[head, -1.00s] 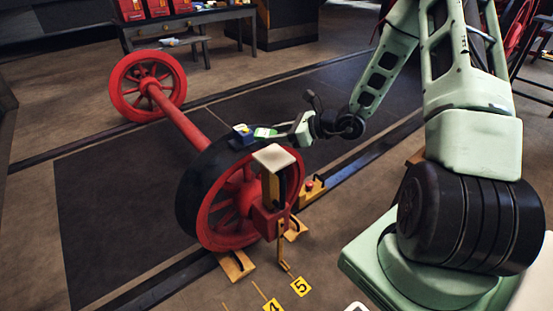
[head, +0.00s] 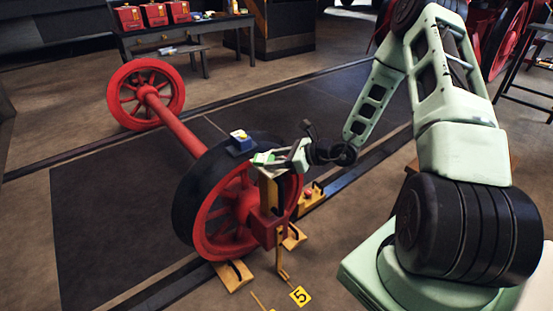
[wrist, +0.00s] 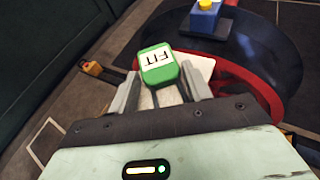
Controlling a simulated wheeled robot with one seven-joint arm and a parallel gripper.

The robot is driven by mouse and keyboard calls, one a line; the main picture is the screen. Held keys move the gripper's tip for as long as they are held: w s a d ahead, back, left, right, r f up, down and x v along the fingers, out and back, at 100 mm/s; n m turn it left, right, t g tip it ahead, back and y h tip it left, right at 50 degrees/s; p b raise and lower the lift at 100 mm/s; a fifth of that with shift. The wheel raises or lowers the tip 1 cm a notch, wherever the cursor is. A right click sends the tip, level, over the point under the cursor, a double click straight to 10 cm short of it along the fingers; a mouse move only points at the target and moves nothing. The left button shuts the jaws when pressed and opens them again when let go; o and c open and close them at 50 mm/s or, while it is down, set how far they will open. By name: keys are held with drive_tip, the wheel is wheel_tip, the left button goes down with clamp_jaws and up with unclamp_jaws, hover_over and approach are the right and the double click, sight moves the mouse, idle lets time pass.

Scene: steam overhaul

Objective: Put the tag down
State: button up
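The tag is a green block with a white label reading "FIT". In the wrist view the tag (wrist: 158,66) sits between the fingertips of my gripper (wrist: 160,75), which appear to press on its two sides. In the head view the tag (head: 262,158) shows as a small green patch at the end of my gripper (head: 270,159), above the yellow stand (head: 268,190) beside the near wheel. A pale plate (wrist: 205,68) shows behind and right of the tag in the wrist view. I cannot tell whether the tag touches it.
A blue box with a yellow button (head: 240,141) sits on top of the near wheel's black rim (head: 190,200). It also shows in the wrist view (wrist: 207,18). A red axle (head: 178,125) runs to the far wheel (head: 122,98). Red boxes stand on a bench (head: 230,24) behind.

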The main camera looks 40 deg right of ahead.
drive_tip(key=shift+o, duration=1.4)
drive_tip(key=shift+r, duration=0.1)
